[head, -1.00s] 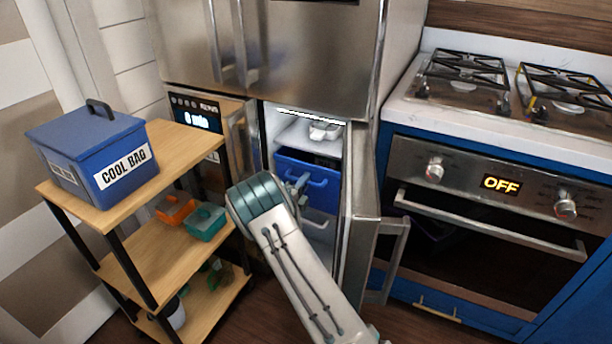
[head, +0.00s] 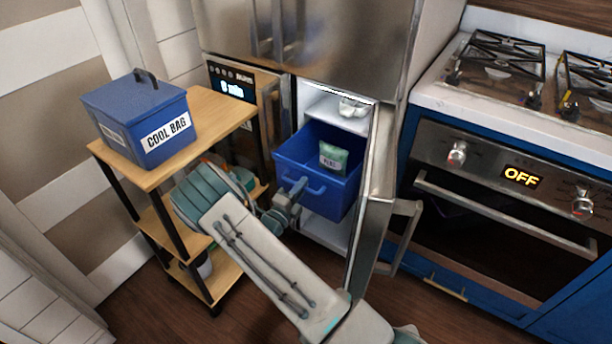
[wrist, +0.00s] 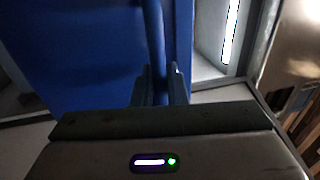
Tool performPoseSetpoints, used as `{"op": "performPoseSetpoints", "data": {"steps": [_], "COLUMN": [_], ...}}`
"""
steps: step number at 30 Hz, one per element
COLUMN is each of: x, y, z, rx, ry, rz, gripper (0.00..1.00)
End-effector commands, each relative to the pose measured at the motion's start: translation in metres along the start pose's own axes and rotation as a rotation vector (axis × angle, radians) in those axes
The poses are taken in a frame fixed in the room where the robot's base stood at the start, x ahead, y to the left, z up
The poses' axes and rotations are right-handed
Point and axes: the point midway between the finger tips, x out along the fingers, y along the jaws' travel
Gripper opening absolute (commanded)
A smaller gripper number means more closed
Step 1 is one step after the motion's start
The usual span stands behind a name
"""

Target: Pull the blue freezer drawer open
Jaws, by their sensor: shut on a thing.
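The blue freezer drawer (head: 341,196) sticks well out of the open freezer compartment in the head view. A green packet (head: 333,158) lies inside it. My gripper (head: 297,190) is at the drawer's front, on the blue handle (head: 318,187). In the wrist view, the two fingers (wrist: 160,84) are shut on the handle bar (wrist: 155,40), with the blue drawer front (wrist: 85,50) behind it. My arm hides part of the area left of and below the drawer.
The freezer door (head: 372,205) stands open right of the drawer. A wooden shelf cart (head: 215,110) with a blue cool bag (head: 140,115) stands close on the left. A white shelf with pale items (head: 353,107) is above the drawer. The oven (head: 500,200) is at the right.

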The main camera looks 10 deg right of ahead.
Motion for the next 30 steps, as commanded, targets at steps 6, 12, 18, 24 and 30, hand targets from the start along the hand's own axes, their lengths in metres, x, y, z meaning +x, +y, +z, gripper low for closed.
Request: {"op": "performPoseSetpoints", "data": {"steps": [6, 12, 18, 24, 30], "x": [-0.018, -0.024, -0.025, -0.025, -0.024], "y": [-0.004, -0.005, -0.005, -0.005, -0.005], "z": [0.001, 0.001, 0.002, 0.002, 0.001], "rx": [0.000, 0.001, 0.001, 0.001, 0.001], "ry": [-0.003, -0.003, -0.003, -0.004, -0.002], "rz": [-0.001, 0.000, 0.000, 0.000, 0.000], "gripper": [0.00, 0.00, 0.00, 0.26, 0.29]}}
